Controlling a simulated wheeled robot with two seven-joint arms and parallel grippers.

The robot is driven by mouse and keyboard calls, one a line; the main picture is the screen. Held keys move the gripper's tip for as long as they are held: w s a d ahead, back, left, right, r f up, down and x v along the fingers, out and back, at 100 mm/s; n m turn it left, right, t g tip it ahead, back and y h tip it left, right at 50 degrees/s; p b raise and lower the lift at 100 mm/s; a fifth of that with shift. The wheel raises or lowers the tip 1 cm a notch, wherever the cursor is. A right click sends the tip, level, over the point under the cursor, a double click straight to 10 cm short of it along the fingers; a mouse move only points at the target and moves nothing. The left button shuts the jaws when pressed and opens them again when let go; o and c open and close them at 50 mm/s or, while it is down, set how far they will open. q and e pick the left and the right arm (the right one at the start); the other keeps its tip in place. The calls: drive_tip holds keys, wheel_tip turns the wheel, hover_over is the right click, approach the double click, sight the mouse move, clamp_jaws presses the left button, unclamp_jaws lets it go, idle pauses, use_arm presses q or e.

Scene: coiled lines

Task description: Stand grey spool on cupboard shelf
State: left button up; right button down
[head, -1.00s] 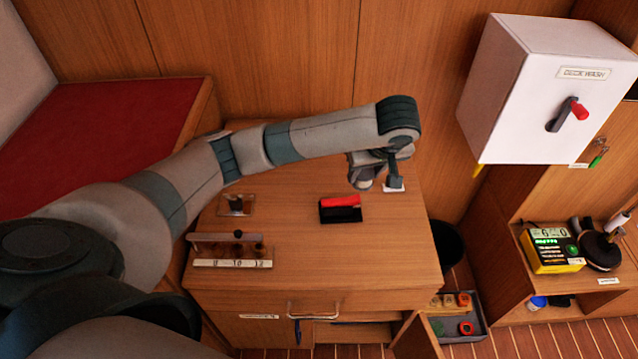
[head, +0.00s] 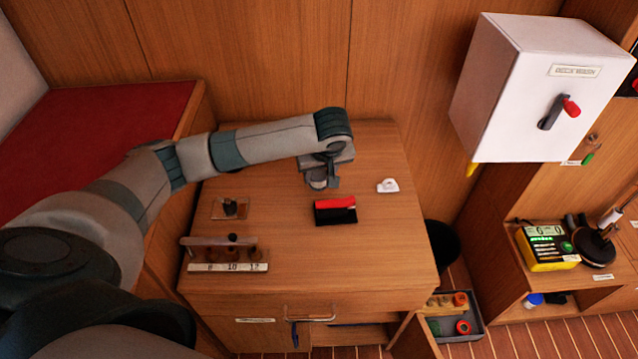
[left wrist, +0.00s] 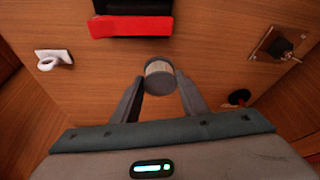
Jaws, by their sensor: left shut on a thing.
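The grey spool (left wrist: 160,76) shows in the left wrist view, a small cylinder with a grey end and a paler side. It sits between the fingertips of my left gripper (left wrist: 158,92), which is shut on it. In the head view my left gripper (head: 322,181) is above the back of the desk top, behind the red and black block; the arm largely hides the spool there. Below the desk drawer is an open cupboard with a shelf (head: 350,327) partly visible inside. My right gripper is not in view.
A tray (head: 472,325) of small items lies right of the cupboard. A white box (head: 540,95) hangs at right.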

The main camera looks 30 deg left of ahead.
sight(319, 185)
use_arm(q)
drive_tip(key=shift+f, duration=2)
drive_tip(key=shift+f+p, duration=0.1)
drive_tip(key=shift+p, duration=0.2)
drive_tip(key=o, duration=1.2)
drive_tip(key=v, duration=1.2)
